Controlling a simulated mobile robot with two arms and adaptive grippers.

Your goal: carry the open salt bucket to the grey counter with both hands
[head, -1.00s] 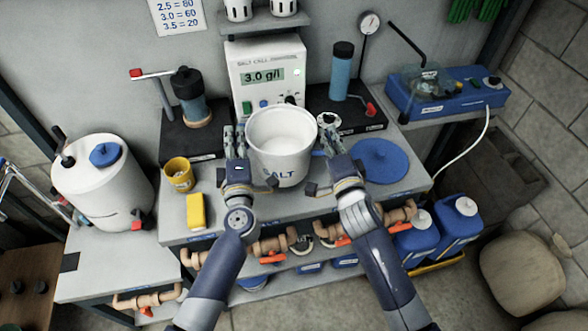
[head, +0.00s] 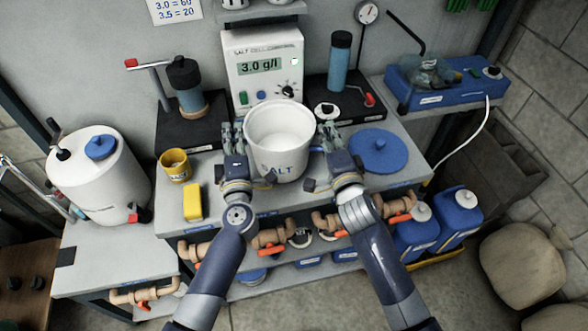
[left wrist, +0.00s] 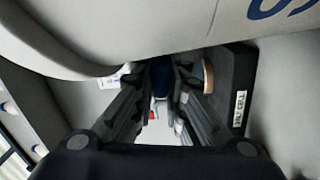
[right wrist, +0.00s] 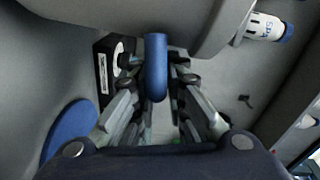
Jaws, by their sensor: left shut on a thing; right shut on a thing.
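The white open salt bucket (head: 281,150) is upright between my two grippers in the head view, with white salt (head: 281,146) inside. My left gripper (head: 232,140) is shut at its left side. The left wrist view shows the bucket wall (left wrist: 110,35) above the fingers; the exact grip is hard to see. My right gripper (head: 328,138) is shut on the bucket's blue side handle, which shows between its fingers in the right wrist view (right wrist: 156,65). The grey counter (head: 225,198) lies below and around the bucket. Whether the bucket's base touches it is unclear.
On the counter are a blue lid (head: 378,153), a yellow cup (head: 175,166), a yellow block (head: 193,203), a meter reading 3.0 g/l (head: 262,66) and black stands (head: 190,132). Pipes with orange valve handles (head: 270,251) run below its front edge.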

